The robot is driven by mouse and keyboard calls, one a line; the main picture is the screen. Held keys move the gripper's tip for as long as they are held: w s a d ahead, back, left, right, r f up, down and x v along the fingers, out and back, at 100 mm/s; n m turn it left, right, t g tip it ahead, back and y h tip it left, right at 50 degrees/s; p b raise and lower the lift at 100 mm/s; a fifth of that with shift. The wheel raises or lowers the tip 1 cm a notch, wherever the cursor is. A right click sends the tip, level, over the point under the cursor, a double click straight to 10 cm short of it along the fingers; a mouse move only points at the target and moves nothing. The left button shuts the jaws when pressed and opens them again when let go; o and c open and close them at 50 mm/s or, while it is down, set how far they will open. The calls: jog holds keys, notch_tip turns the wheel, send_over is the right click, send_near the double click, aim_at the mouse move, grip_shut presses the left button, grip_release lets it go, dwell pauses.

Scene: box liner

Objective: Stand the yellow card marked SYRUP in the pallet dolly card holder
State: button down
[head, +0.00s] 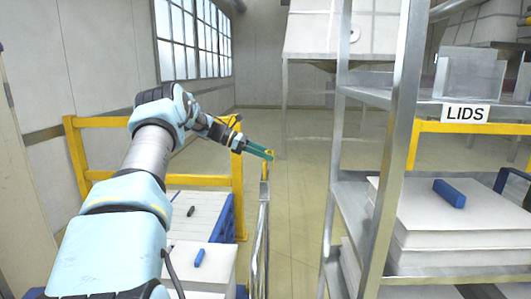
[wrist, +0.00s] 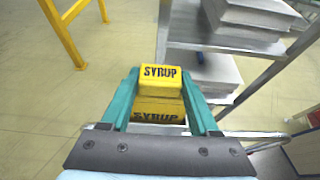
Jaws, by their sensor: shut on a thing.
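My gripper (wrist: 160,85) is shut on the yellow card marked SYRUP (wrist: 160,71), whose black lettering reads upright in the wrist view. Its two teal fingers press on the card's left and right sides. A lower yellow face with the same word (wrist: 158,111) shows below it, between the fingers; I cannot tell whether it is part of the same card. In the head view my gripper (head: 260,150) reaches out above a narrow metal rail frame (head: 263,235), and a little yellow shows at its tips. I cannot make out the card holder for certain.
A metal shelf rack (head: 385,160) with a LIDS label (head: 465,114) stands close on the right, with stacked white sheets (head: 450,220). A yellow guard rail (head: 75,160) and a white-topped stack (head: 190,218) are on the left. Open floor (head: 300,160) lies ahead.

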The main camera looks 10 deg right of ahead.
jog(key=shift+c, duration=0.3)
grip_release()
dwell(0.4)
jog(key=shift+r+p, duration=1.75)
jog(key=shift+r, duration=1.75)
jog(key=shift+s, duration=0.15)
